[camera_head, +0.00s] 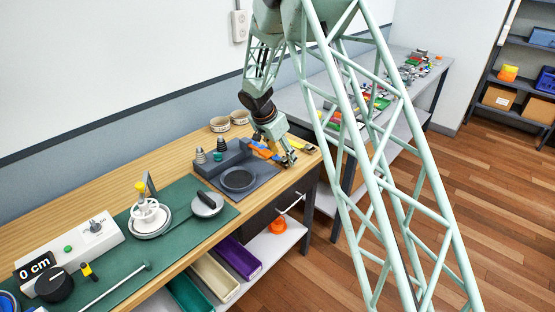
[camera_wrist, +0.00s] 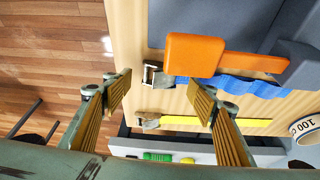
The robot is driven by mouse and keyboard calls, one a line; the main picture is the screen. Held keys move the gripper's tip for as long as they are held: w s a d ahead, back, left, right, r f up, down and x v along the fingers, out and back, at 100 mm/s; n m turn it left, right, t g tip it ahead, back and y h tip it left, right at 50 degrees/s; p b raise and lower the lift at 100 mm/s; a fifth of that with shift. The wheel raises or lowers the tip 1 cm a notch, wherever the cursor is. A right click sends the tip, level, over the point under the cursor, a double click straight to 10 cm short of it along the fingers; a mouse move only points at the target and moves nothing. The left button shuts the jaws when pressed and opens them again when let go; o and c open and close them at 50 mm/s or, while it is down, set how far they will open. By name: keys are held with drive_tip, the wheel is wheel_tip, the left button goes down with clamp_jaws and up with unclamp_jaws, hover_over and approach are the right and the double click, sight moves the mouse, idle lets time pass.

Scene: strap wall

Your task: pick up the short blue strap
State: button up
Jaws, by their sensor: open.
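The blue strap (camera_wrist: 245,87) lies on the wooden bench top in the wrist view, wavy, with a metal buckle (camera_wrist: 154,74) at its left end. An orange piece (camera_wrist: 195,55) with a flat orange tail lies over part of it and hides some of its length. My gripper (camera_wrist: 160,82) is open, with its fingers on either side of the buckle end and nothing held. I cannot tell its height above the strap. In the head view my gripper (camera_head: 287,160) is at the bench's right end, beside the orange piece (camera_head: 262,149); the blue strap is hard to make out there.
A yellow strap (camera_wrist: 220,121) with its own buckle lies parallel to the blue one, close to the right finger. A grey fixture (camera_head: 238,181) with a round plate stands left of my gripper. A roll marked 100 (camera_wrist: 306,129) is at the right of the wrist view.

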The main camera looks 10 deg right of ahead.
drive_tip(key=shift+x, duration=0.85)
drive_tip(key=shift+c, duration=0.7)
drive_tip(key=shift+r, duration=0.1)
drive_tip(key=c, duration=0.9)
drive_tip(key=shift+r, duration=0.1)
drive_tip(key=shift+w+r, duration=0.1)
drive_tip(key=shift+r, duration=1.5)
drive_tip(key=shift+s+d, duration=0.2)
drive_tip(key=shift+s, duration=0.05)
drive_tip(key=s+d, duration=0.3)
drive_tip(key=s, duration=0.1)
drive_tip(key=s+d+b, duration=0.1)
drive_tip(key=s+d, duration=0.3)
drive_tip(key=s, duration=0.1)
drive_tip(key=s+d, duration=0.3)
drive_tip(key=s, duration=0.2)
drive_tip(key=shift+d+b, duration=0.25)
drive_tip(key=shift+b, duration=0.05)
drive_tip(key=shift+r, duration=0.15)
